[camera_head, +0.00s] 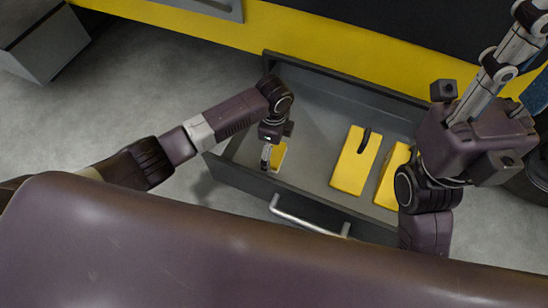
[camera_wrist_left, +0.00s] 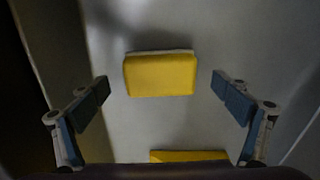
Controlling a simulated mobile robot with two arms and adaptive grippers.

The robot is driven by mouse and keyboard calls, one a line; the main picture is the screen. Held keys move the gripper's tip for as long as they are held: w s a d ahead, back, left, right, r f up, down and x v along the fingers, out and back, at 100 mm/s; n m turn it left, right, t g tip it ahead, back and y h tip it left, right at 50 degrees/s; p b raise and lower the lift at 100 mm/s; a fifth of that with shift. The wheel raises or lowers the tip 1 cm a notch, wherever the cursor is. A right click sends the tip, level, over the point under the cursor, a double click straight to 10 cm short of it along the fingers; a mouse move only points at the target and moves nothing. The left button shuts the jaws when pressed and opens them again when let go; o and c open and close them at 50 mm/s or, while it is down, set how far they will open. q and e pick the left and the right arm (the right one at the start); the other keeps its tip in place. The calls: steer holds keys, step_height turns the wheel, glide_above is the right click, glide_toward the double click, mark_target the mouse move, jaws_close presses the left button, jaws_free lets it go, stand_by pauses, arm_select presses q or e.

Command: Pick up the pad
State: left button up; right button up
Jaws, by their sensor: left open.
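A small yellow pad (camera_head: 279,157) lies flat on the floor of the open drawer (camera_head: 310,103), near its left end. My left gripper (camera_head: 266,158) hangs just above it and covers part of it in the head view. In the left wrist view the pad (camera_wrist_left: 160,76) is a yellow block with a pale far edge. It lies between and beyond the two spread fingers, with clear gaps on both sides. The left gripper is open and empty. My right gripper (camera_head: 518,45) points to the upper right corner, away from the drawer; its fingertips are not clear.
A larger yellow block (camera_head: 350,168) with a black strap and another yellow block (camera_head: 389,184) lie right of the pad. A yellow piece (camera_wrist_left: 188,156) shows at the wrist view's bottom edge. Drawer walls surround them; a silver handle (camera_head: 306,221) is on the front.

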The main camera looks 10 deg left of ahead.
arm_select(q)
step_height(320, 180, down, 2)
steer(key=shift+f+b, duration=0.1)
steer(key=shift+b, duration=0.25)
steer(key=shift+c, duration=0.7)
steer(key=c, duration=1.2)
